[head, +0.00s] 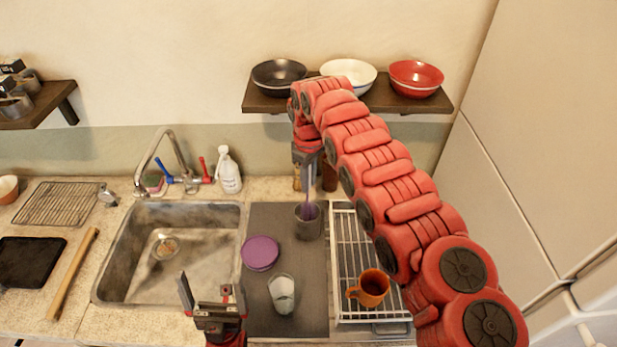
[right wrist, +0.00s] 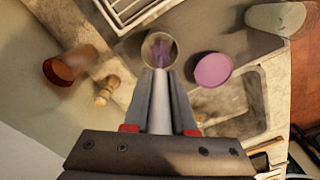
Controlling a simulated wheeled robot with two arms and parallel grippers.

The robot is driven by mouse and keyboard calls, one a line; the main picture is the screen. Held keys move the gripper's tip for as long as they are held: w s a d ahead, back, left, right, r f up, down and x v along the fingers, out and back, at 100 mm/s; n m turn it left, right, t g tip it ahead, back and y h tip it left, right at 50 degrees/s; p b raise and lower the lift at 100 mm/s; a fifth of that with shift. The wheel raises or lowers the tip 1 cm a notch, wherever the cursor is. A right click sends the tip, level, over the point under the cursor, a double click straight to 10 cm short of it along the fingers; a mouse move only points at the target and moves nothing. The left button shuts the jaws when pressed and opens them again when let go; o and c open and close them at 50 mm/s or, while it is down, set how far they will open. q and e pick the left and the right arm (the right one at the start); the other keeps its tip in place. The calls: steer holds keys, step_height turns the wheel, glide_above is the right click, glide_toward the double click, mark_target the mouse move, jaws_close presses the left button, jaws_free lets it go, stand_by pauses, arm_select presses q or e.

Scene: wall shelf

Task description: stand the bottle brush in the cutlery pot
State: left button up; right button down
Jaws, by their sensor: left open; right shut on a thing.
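The bottle brush (head: 309,193) has a pale handle and a purple head. My right gripper (head: 307,160) is shut on its handle and holds it upright, head down, over the grey cutlery pot (head: 308,230). The purple head shows within the round mouth of the pot (right wrist: 146,46) in the right wrist view, where the brush handle (right wrist: 161,115) lies between the fingers of my right gripper (right wrist: 161,85). How deep the head reaches is hidden. My left gripper (head: 212,292) is open and empty near the counter's front edge.
A purple disc (head: 260,252) and a glass (head: 282,293) share the dark mat (head: 260,215) with the pot. An orange mug (head: 369,288) stands on the white rack (head: 345,245) to the right. A wall shelf (head: 430,104) with bowls is close behind my right arm. The sink (head: 190,215) is left.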

steer(key=shift+f, duration=0.15)
steer(key=c, duration=0.7)
jaws_free()
steer(key=shift+o, duration=0.2)
step_height(320, 180, up, 6)
steer(key=shift+f+p, duration=0.25)
steer(key=shift+p, duration=0.25)
step_height(320, 180, up, 10)
steer(key=p, duration=0.6)
steer(key=shift+f, duration=0.15)
steer(key=shift+a, duration=0.2)
steer(key=shift+d+r, duration=0.15)
steer(key=shift+r, duration=0.8)
steer(key=shift+r, duration=0.1)
